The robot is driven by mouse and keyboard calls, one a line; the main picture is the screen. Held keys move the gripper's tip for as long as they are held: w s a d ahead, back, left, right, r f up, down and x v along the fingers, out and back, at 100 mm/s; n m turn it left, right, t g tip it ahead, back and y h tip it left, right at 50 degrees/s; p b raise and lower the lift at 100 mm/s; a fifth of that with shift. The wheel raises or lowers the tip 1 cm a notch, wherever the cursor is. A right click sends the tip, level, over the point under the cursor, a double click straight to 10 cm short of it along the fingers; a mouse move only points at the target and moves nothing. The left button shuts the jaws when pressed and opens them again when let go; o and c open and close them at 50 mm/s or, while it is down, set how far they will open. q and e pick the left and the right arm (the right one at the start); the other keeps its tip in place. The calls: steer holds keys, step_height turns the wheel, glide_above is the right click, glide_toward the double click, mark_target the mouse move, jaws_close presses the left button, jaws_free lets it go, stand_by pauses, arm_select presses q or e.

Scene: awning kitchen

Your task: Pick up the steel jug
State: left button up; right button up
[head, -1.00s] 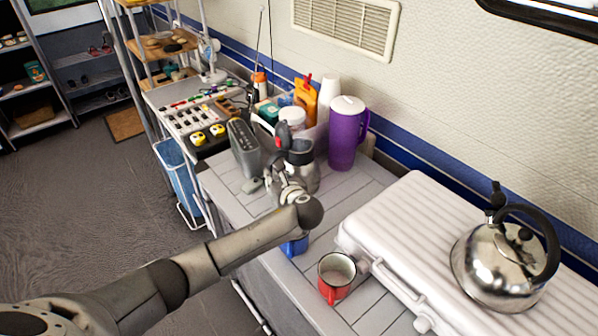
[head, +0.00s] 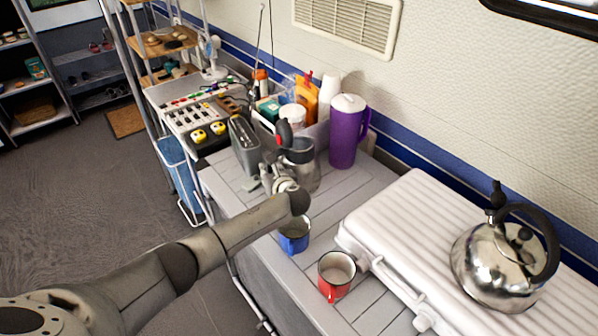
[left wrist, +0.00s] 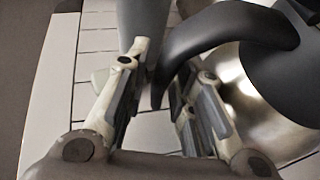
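The steel jug (head: 304,170), with a dark lid and handle, stands on the counter in front of the purple pitcher. My left gripper (head: 268,177) is at the jug's near left side in the head view, where my wrist hides part of the jug. In the left wrist view the jug's shiny round body (left wrist: 240,85) is at the right. Its black curved handle (left wrist: 165,70) hangs down between the spread fingers of my left gripper (left wrist: 160,88). The fingers are open, with gaps showing beside the handle. My right gripper is not in view.
A blue mug (head: 294,238) and a red mug (head: 337,283) stand near the counter edge. A grey upright container (head: 244,146) is left of the jug, the purple pitcher (head: 347,132) behind it. A white ribbed case (head: 420,240) bears a kettle (head: 500,265) at the right.

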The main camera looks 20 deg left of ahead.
arm_select(q)
jaws_close()
steer(key=shift+r, duration=0.15)
steer(key=shift+d, duration=0.1)
stand_by(0.4)
